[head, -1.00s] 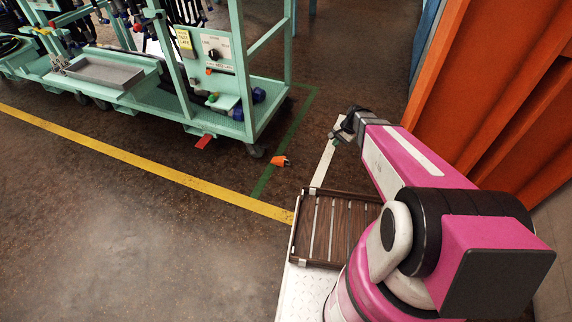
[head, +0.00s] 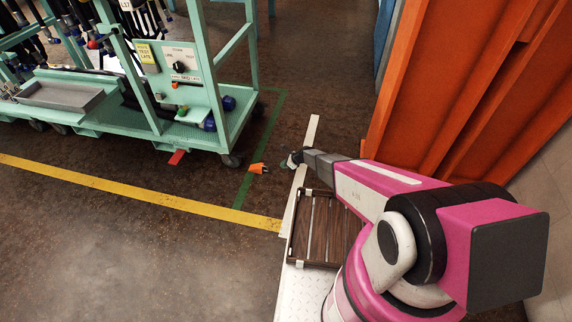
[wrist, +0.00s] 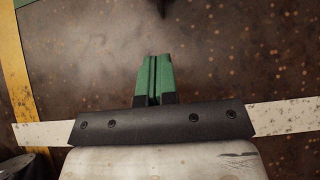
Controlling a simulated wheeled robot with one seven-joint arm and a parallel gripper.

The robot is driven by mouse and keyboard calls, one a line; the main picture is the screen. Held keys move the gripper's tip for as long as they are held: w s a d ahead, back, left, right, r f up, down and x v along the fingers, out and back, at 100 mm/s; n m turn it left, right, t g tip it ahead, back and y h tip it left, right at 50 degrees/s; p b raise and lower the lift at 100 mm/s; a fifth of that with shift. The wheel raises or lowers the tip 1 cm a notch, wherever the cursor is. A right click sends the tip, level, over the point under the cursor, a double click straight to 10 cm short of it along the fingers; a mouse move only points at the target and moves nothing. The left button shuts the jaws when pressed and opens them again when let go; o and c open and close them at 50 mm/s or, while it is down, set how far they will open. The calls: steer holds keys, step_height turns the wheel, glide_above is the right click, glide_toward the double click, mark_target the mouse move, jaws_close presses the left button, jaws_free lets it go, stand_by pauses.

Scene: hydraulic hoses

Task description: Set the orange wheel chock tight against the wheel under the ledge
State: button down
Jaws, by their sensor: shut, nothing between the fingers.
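The orange wheel chock (head: 258,169) lies on the floor just right of the teal cart's near right corner. The nearest wheel (head: 231,160) is a dark caster under the cart's lower ledge (head: 190,137). A small gap of floor shows between chock and wheel. My gripper (head: 285,164) is low, to the right of the chock and apart from it. In the wrist view its green fingers (wrist: 154,80) are pressed together with nothing between them. The chock and the wheel are not in the wrist view.
A red tab (head: 177,157) sticks out below the cart's edge. Yellow (head: 130,185) and green floor lines cross nearby. A slatted wooden tray (head: 322,230) sits below my arm. Orange panels (head: 450,90) stand close on the right. The floor left of the tray is clear.

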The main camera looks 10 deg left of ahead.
mark_target(261, 166)
steer(key=x, duration=0.5)
steer(key=shift+w+a+f, duration=0.1)
steer(key=shift+a+f, duration=0.05)
steer(key=shift+f, duration=0.05)
steer(key=a, duration=0.3)
steer(key=shift+a+f, duration=0.1)
steer(key=shift+w+a, duration=0.1)
steer(key=shift+a, duration=0.45)
steer(key=shift+w+a, duration=0.2)
steer(key=shift+a, duration=2.55)
